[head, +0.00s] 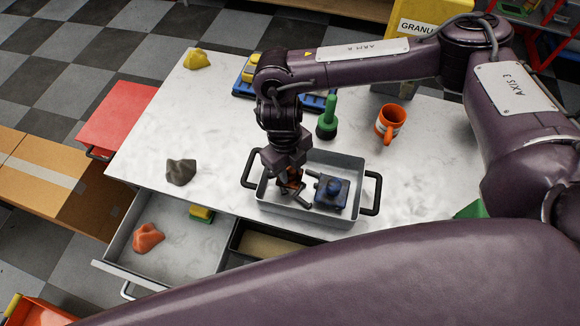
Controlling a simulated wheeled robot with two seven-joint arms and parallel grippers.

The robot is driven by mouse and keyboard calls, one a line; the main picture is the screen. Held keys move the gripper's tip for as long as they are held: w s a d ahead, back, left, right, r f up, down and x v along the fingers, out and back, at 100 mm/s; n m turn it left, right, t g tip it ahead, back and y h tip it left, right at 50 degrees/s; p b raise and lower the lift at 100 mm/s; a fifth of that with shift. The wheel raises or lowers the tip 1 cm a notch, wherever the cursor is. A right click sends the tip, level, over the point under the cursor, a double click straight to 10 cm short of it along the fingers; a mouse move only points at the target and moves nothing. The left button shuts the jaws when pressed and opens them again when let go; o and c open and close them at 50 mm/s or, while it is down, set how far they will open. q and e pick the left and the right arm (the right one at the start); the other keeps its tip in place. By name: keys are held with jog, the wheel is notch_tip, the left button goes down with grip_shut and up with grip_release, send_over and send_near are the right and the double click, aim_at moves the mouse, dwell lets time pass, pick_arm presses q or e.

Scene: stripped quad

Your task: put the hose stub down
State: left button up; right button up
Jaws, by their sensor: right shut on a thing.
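My right gripper (297,193) points down inside the grey two-handled tray (262,201), at its left half. It is shut on a small, dark orange-brown piece (291,178), which I take to be the hose stub. The fingers and wrist hide most of it, and I cannot tell whether it touches the tray floor. A dark block with a blue knob (331,190) sits in the tray just right of the fingers. My left gripper is not in view.
On the white worktop are a grey lump (181,172), a yellow lump (196,59), a green-handled tool (328,117) and an orange mug (390,123). An open drawer (174,237) in front holds an orange lump (147,238). The worktop left of the tray is mostly clear.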

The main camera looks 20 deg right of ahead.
jog(key=shift+f, duration=0.35)
jog(key=shift+f, duration=0.1)
jog(key=shift+f+b, duration=0.55)
jog(key=shift+b, duration=0.05)
jog(key=o, duration=1.1)
jog(key=shift+c, duration=0.2)
jog(key=shift+r, duration=0.1)
